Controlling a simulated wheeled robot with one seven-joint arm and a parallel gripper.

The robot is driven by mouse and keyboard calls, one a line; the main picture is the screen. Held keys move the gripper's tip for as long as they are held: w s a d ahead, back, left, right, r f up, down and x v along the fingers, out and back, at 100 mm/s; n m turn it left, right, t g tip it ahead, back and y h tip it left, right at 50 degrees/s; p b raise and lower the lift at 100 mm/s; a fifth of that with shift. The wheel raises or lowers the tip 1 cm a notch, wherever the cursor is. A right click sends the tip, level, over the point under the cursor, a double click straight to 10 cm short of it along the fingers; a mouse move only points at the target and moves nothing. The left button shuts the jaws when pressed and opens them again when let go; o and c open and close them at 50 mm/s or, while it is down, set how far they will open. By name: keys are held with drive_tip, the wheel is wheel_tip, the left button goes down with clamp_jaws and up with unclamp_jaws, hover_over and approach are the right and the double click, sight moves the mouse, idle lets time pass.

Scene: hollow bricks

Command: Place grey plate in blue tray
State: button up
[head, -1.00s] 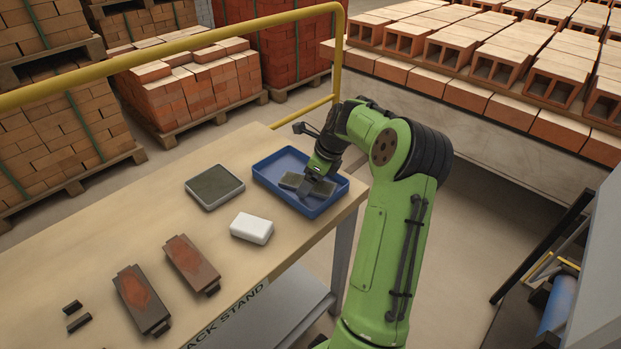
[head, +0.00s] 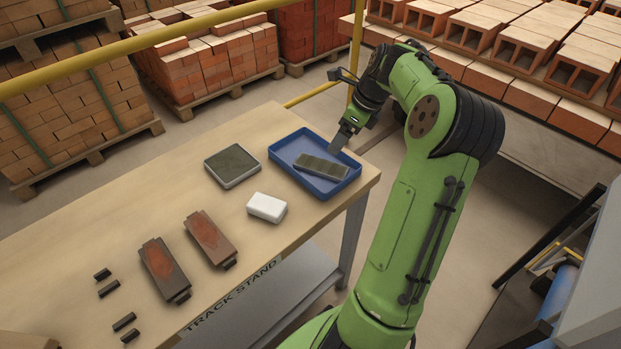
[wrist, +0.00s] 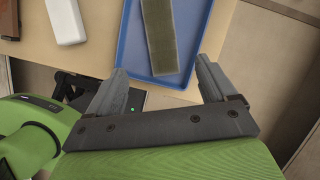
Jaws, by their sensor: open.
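The grey plate (head: 322,166) is a long, dark greenish-grey strip lying in the blue tray (head: 291,150), at the back right of the table. One end seems to lie close to the tray's right side. In the wrist view, the plate (wrist: 160,38) lies lengthwise inside the tray (wrist: 133,45). My gripper (head: 338,146) is open and empty, above the tray's far right side. In the wrist view, the fingers (wrist: 160,72) stand apart on either side of the plate's near end, without touching it.
A square dish with a dark pad (head: 233,165) and a white block (head: 267,207) stand left of the tray. Two dark pieces with reddish tops (head: 165,270) and several small dark bars (head: 109,289) lie nearer. A yellow rail (head: 180,38) runs behind the table.

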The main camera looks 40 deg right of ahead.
drive_tip(key=s+a+r+n+g+h, duration=0.1)
drive_tip(key=a+r+n, duration=0.2)
drive_tip(key=a+n, duration=0.55)
drive_tip(key=s+a+r+n+g+h, duration=0.1)
drive_tip(key=a+r+n+h, duration=0.3)
drive_tip(key=a, duration=0.8)
drive_tip(key=s+a+n+t+y, duration=0.1)
drive_tip(key=s+a+n, duration=0.5)
drive_tip(key=s+n, duration=0.2)
drive_tip(key=s+a+f+n+t+y, duration=0.1)
drive_tip(key=s+a+n+t+y, duration=0.1)
drive_tip(key=s+a+n, duration=0.4)
drive_tip(key=s+n, duration=0.2)
drive_tip(key=n, duration=0.2)
drive_tip(key=shift+f+t, duration=0.15)
drive_tip(key=shift+t, duration=0.15)
drive_tip(key=shift+n, duration=0.25)
wheel_tip(320, 180, up, 12)
drive_tip(key=p, duration=1.1)
drive_tip(key=shift+p, duration=0.35)
